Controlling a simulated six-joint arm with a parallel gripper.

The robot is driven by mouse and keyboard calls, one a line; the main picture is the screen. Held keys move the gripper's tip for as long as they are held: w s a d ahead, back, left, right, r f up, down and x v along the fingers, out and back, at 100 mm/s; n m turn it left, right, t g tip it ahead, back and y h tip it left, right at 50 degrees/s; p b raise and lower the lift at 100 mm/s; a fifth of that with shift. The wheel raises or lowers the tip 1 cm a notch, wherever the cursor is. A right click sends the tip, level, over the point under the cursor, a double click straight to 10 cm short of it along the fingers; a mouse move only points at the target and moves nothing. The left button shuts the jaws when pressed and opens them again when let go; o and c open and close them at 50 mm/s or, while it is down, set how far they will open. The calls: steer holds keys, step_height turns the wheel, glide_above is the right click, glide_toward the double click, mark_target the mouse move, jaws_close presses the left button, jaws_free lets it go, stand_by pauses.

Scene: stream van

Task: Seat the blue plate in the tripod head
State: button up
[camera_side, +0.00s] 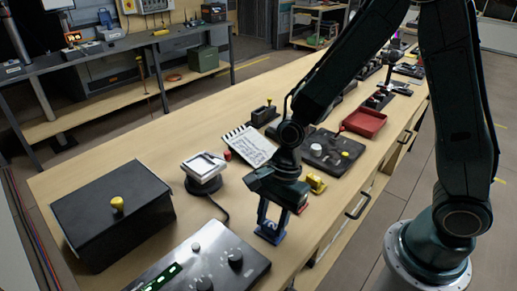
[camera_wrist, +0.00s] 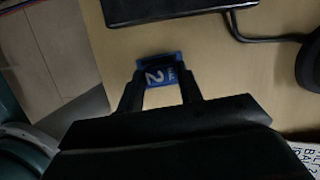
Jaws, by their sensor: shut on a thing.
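The blue plate (camera_side: 270,234), marked with a white 2, is between the fingers of my gripper (camera_side: 273,216), above the front part of the table. The wrist view also shows the plate (camera_wrist: 162,72) between the two fingertips of my gripper (camera_wrist: 161,88), which is shut on it. The likely tripod head is the white and grey device (camera_side: 203,167) with a square frame on a dark round base, left of and behind my gripper in the side view. In the wrist view only a dark round edge at the right may belong to it.
A black box (camera_side: 112,222) with a yellow knob stands farther left. A yellow item (camera_side: 316,183), a notepad (camera_side: 249,147) and a dark panel (camera_side: 332,150) lie behind. A cable runs near the device.

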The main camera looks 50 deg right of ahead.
steer(key=shift+r, duration=0.1)
step_height(320, 180, up, 20)
stand_by(0.8)
steer(key=shift+w, duration=0.1)
stand_by(0.5)
steer(key=m, duration=0.1)
glide_above(198, 167)
steer(key=d, duration=0.1)
step_height(198, 167, down, 6)
steer(key=r, duration=0.1)
steer(key=shift+d+f, duration=0.2)
steer(key=shift+f, duration=0.15)
steer(key=shift+f, duration=4)
steer(key=shift+f, duration=0.1)
